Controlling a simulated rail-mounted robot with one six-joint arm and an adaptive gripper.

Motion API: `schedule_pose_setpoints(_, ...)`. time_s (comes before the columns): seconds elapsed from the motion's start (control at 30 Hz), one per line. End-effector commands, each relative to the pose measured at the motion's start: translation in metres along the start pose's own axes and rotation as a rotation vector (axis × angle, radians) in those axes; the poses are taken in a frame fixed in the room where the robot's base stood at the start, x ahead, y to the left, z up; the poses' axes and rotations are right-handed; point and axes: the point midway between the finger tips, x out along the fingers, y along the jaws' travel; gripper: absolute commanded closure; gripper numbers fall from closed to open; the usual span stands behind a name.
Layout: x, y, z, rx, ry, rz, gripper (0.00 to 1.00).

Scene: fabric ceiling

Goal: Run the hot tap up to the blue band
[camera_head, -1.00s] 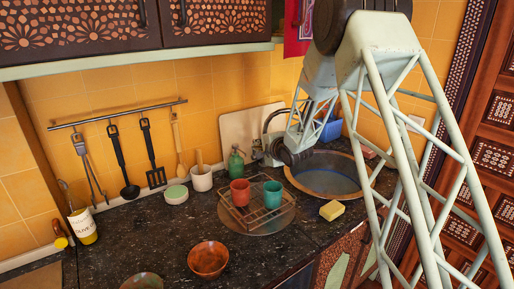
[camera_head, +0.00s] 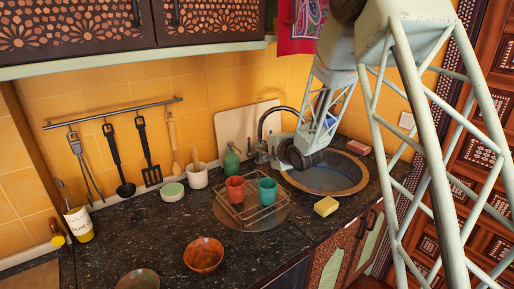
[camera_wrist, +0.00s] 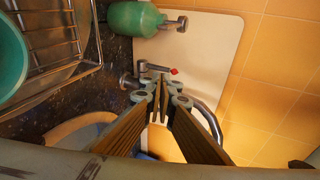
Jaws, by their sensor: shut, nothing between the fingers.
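The dark curved tap (camera_head: 272,112) stands at the back of the round copper-rimmed sink (camera_head: 362,181). In the wrist view its curved spout (camera_wrist: 212,122) shows beyond the fingers. A metal tap handle with a red tip (camera_wrist: 174,71) lies just ahead of my fingertips. My gripper (camera_wrist: 163,84) is shut and empty, close to this handle; I cannot tell whether it touches. In the head view my wrist hides the fingers and much of the tap base. A blue patch (camera_head: 331,121) shows behind my arm.
A green soap bottle (camera_head: 231,162) stands left of the tap. A wire rack (camera_head: 254,211) holds a red cup (camera_head: 235,189) and a teal cup (camera_head: 267,191). A yellow sponge (camera_head: 326,206) lies by the sink. A pale board (camera_wrist: 222,45) leans on the wall behind.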

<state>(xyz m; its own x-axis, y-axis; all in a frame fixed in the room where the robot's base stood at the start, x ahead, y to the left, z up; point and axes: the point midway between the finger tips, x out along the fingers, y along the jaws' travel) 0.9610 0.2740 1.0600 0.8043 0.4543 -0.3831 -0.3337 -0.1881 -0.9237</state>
Motion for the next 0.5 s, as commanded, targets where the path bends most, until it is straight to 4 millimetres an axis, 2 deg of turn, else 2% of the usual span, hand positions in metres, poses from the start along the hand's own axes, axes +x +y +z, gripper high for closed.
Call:
schedule_pose_setpoints(0.2,-0.026,-0.004,0.0,0.0,0.0,0.0,1.0)
schedule_pose_setpoints(0.5,-0.041,-0.005,0.001,0.0,0.0,0.0,1.0)
